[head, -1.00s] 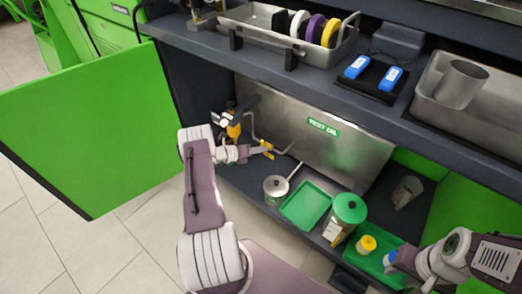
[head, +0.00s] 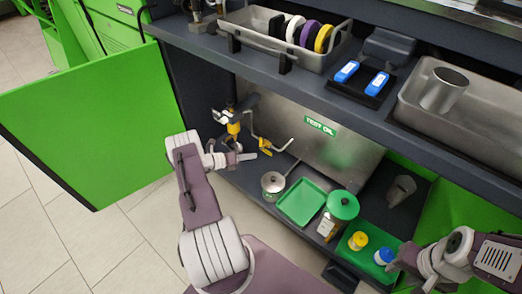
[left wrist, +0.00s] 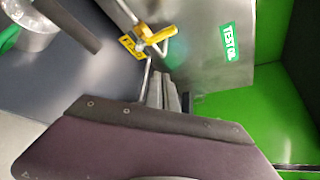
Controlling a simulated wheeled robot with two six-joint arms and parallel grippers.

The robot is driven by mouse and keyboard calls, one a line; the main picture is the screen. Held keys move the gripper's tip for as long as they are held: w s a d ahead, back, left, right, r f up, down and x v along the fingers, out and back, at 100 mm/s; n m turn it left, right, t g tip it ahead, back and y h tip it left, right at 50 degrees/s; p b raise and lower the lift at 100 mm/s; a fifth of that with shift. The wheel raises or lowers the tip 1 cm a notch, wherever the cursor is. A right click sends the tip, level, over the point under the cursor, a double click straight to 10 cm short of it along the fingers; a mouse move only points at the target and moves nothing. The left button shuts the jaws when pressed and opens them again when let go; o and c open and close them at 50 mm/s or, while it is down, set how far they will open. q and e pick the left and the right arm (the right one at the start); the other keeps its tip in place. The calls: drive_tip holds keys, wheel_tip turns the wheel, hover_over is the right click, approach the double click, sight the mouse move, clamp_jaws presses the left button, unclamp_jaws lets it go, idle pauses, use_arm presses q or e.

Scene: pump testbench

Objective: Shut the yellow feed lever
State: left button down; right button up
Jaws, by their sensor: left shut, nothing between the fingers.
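The yellow feed lever (head: 264,144) sits on a thin metal pipe in front of the steel TEST OIL tank (head: 338,150) inside the open cabinet. In the left wrist view the lever (left wrist: 158,37) shows beside a yellow tag (left wrist: 132,46), whose lettering is hard to read. My left gripper (head: 250,156) is shut and empty, just below and left of the lever, with a small gap seeming to show. Its fingers (left wrist: 163,92) point toward the lever in the wrist view. My right gripper (head: 396,266) is beside a blue-lidded jar (head: 384,256); its fingers are unclear.
A lidded pot (head: 272,183), a green tray (head: 299,203) and a green-lidded jar (head: 342,207) stand on the cabinet floor. A yellow-lidded jar (head: 357,241) is at right. A yellow-and-black fitting (head: 234,120) is left of the lever. A green door (head: 85,125) stands open.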

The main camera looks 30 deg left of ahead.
use_arm(q)
drive_tip(key=s+a, duration=0.1)
drive_tip(key=s, duration=0.1)
drive_tip(key=shift+s+a+r, duration=0.1)
drive_tip(key=shift+s+a, duration=0.2)
drive_tip(key=shift+a, duration=0.05)
